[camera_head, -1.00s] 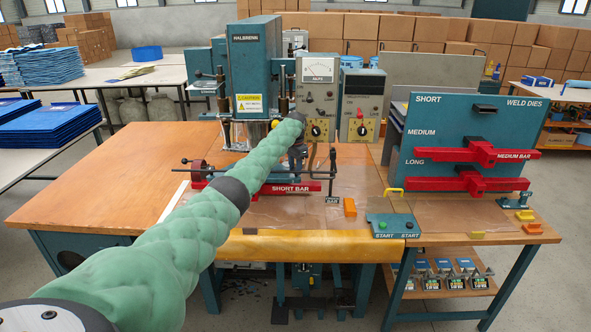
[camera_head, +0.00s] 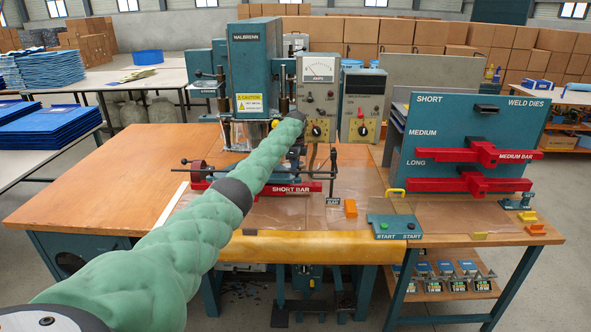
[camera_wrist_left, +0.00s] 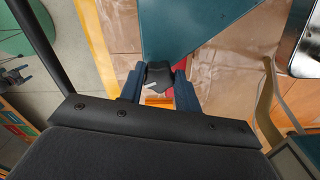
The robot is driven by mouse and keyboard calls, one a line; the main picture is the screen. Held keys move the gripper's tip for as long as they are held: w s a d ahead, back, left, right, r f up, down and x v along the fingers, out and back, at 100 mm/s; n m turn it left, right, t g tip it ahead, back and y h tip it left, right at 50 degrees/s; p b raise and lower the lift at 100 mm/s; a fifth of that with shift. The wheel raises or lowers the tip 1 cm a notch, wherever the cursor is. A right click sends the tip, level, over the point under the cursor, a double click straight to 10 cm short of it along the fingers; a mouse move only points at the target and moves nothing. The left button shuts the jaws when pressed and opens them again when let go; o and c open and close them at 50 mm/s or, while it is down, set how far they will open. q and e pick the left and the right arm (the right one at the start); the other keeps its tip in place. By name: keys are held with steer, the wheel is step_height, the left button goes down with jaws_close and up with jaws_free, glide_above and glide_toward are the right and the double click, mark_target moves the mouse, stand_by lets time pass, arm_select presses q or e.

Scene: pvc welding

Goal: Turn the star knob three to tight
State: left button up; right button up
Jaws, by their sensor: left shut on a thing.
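My left arm reaches from the lower left to the press (camera_head: 257,62) in the head view. My left gripper (camera_head: 297,152) is in front of the press head, above the red short bar (camera_head: 292,189), and is partly hidden by my arm. In the left wrist view, the left gripper (camera_wrist_left: 159,88) has its two dark fingers shut on a black star knob (camera_wrist_left: 159,72). A small pale mark shows on the knob. The knob sits against a teal part of the machine (camera_wrist_left: 200,30). Its number and tightness cannot be read. My right gripper is not in view.
A box with a gauge and yellow dial (camera_head: 317,95) and a second control box (camera_head: 361,100) stand right of the press. A die rack (camera_head: 475,140) stands at the right. The table's left side (camera_head: 110,185) is clear.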

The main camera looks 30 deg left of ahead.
arm_select(q)
steer(key=shift+w+a+r+m, duration=0.15)
steer(key=shift+r+m, duration=0.1)
steer(key=shift+m, duration=0.55)
steer(key=shift+m+b, duration=0.3)
steer(key=shift+m, duration=0.6)
steer(key=shift+r+m, duration=0.1)
steer(key=shift+m, duration=0.4)
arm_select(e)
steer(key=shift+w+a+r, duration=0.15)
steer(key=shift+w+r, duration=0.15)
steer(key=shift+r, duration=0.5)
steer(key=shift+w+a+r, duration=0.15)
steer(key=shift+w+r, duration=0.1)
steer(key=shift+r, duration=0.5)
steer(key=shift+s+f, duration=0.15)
arm_select(q)
steer(key=o, duration=1)
steer(key=shift+f, duration=0.2)
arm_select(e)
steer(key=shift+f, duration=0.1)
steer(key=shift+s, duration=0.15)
